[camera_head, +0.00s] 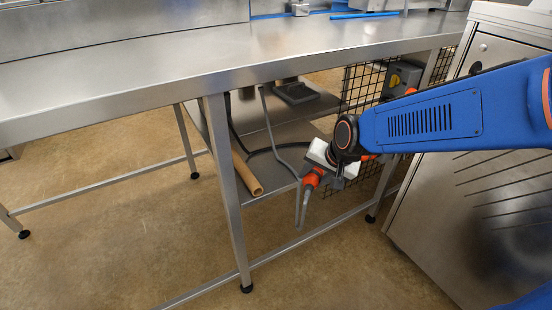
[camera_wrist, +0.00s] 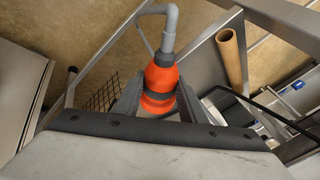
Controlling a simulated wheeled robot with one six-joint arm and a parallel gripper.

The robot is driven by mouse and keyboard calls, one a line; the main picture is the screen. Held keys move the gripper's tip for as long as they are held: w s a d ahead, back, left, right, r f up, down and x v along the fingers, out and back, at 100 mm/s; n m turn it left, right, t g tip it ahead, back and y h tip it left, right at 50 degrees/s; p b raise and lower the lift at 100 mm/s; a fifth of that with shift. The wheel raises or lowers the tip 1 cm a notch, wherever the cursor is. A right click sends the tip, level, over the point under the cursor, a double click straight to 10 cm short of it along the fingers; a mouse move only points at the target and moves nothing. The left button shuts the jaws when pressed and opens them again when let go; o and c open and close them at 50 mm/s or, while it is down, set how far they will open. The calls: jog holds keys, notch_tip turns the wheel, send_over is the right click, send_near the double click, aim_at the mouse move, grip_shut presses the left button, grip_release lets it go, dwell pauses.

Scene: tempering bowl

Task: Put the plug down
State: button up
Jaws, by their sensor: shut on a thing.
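The plug (camera_head: 311,179) has an orange body with a grey cable end. It also shows in the wrist view as an orange body with a dark band (camera_wrist: 160,78), its grey cable (camera_wrist: 168,30) bending to the left at the top. My gripper (camera_head: 322,172) is shut on the plug and holds it in front of the lower shelf under the steel table. In the wrist view the dark fingers (camera_wrist: 158,100) stand on either side of the orange body. The grey cable hangs below the plug and loops back to the lower shelf (camera_head: 268,192).
A cardboard tube (camera_head: 247,174) lies on the lower shelf, and a dark device (camera_head: 296,92) sits farther back. A black wire mesh (camera_head: 362,88) carries a grey box with a yellow part (camera_head: 403,79). The steel table (camera_head: 200,60) is above, with a steel cabinet (camera_head: 480,200) at right.

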jog(key=w+a, duration=0.3)
jog(key=w, duration=0.1)
jog(key=w+a, duration=0.4)
jog(key=w, duration=0.1)
jog(key=w+a, duration=0.3)
jog(key=w, duration=0.2)
jog(key=shift+w+a, duration=0.2)
jog(key=shift+w, duration=0.05)
jog(key=shift+f, duration=1.75)
jog(key=shift+s+f, duration=0.1)
jog(key=shift+f, duration=0.2)
jog(key=shift+s+d+f, duration=0.1)
jog(key=shift+f, duration=0.25)
